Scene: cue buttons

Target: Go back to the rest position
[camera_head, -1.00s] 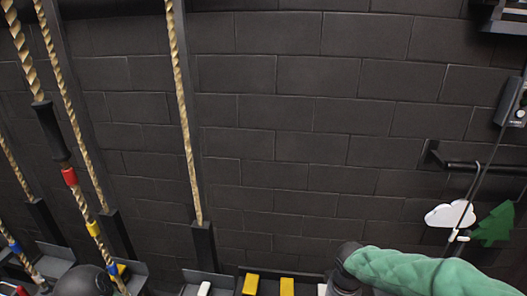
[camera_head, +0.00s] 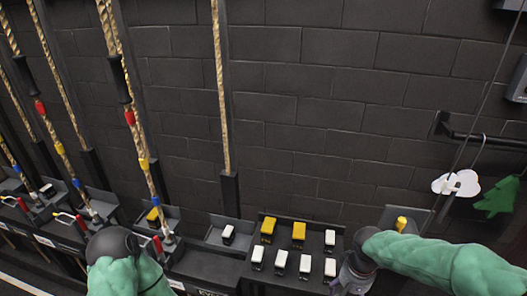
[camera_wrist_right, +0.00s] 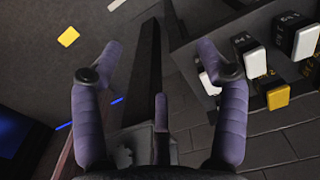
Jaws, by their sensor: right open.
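My right gripper (camera_wrist_right: 158,76) is open in the right wrist view, its two purple fingers wide apart with nothing held between them. In the head view the green right arm (camera_head: 445,262) comes in from the right, and its gripper (camera_head: 352,280) hangs at the bottom, beside the right end of the button panel (camera_head: 256,275). My left arm (camera_head: 128,275) shows at the bottom left as a green sleeve with a dark round joint. The left gripper is out of sight. The panel carries two yellow buttons (camera_head: 267,228) and several white ones (camera_head: 280,262).
Ropes (camera_head: 222,90) hang at the left above dark trays with more buttons. A lone yellow button (camera_head: 401,223) stands right of the panel, close to my right arm. A white cloud (camera_head: 455,184) and green tree (camera_head: 497,198) hang at the right. A dark brick wall stands behind.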

